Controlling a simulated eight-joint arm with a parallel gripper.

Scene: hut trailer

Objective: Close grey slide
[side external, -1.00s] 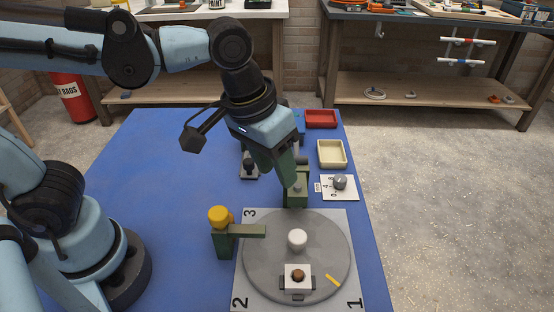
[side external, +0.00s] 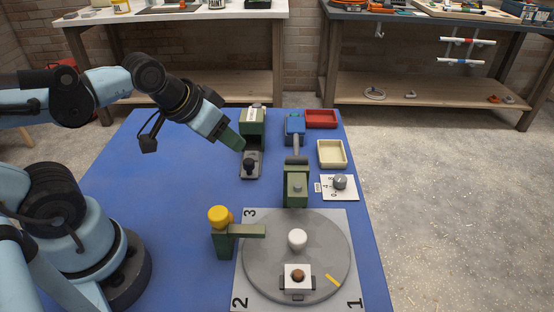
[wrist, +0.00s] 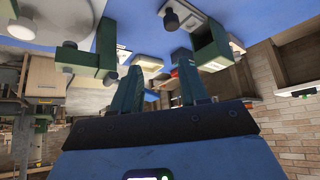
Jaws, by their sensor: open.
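The grey slide (side external: 252,172) is a flat plate with a black knob (side external: 248,164) on top. It sticks out from a green housing (side external: 253,128) towards the near side of the table. In the wrist view the slide (wrist: 190,14) and its knob (wrist: 171,19) show at the top, with the green housing (wrist: 208,40) to the right. My gripper (side external: 240,143) hangs tilted just left of the slide in the picture, with its tip short of the knob. In the wrist view my gripper (wrist: 160,66) has its two fingers apart with nothing between them.
A grey turntable (side external: 260,272) with a white knob (side external: 297,239) lies in front. A yellow-topped green post (side external: 222,232) stands at its left. Blue table is clear on the left.

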